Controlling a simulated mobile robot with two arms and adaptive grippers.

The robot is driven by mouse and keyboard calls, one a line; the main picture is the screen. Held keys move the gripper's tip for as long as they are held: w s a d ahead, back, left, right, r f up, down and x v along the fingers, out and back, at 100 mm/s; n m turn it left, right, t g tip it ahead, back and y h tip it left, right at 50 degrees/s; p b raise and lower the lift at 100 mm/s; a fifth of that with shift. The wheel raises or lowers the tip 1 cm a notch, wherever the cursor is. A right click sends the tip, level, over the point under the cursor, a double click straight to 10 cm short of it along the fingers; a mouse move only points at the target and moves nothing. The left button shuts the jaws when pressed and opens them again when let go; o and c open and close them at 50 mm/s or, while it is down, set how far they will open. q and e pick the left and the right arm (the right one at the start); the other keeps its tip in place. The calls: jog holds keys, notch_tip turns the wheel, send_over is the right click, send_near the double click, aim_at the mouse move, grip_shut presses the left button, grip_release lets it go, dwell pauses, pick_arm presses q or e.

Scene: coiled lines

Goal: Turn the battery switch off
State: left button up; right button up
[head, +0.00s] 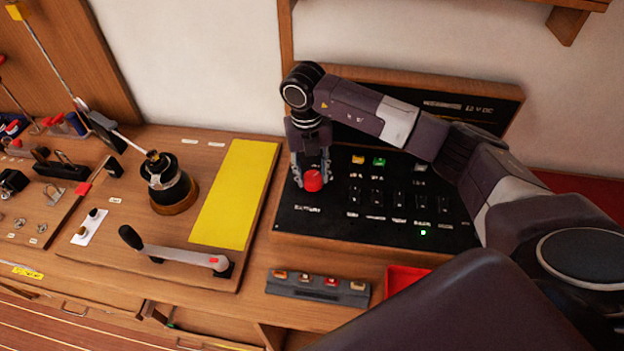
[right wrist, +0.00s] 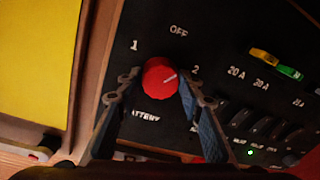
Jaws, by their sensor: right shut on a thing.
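The battery switch is a round red knob (head: 313,181) at the left end of a black panel (head: 300,217). In the right wrist view the red knob (right wrist: 158,78) has a white mark pointing right and slightly up, toward the printed "2". The labels "1", "OFF" and "2" stand around it, with "OFF" above. My right gripper (head: 312,177) reaches down from above and is shut on the knob. Its two fingers (right wrist: 160,86) lie on either side of the knob in the right wrist view. My left gripper is not in view.
Several dark switches (head: 375,198) and a lit green lamp (head: 423,232) are right of the knob. A yellow sheet (head: 235,195), a winch (head: 168,185) and a black-knobbed lever (head: 175,253) lie to the left. A grey button box (head: 318,287) and red tray (head: 404,277) are in front.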

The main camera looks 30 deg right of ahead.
aim_at(310, 178)
jog(key=n+b, duration=0.4)
jog(key=shift+f, duration=0.15)
jog(key=shift+n+b, duration=1)
jog(key=shift+n, duration=0.5)
jog(key=shift+r, duration=0.2)
jog(key=o, duration=1.2)
jog(key=shift+c, duration=0.2)
notch_tip(310, 178, up, 12)
jog(key=shift+s+a, duration=0.15)
jog(key=shift+a, duration=0.2)
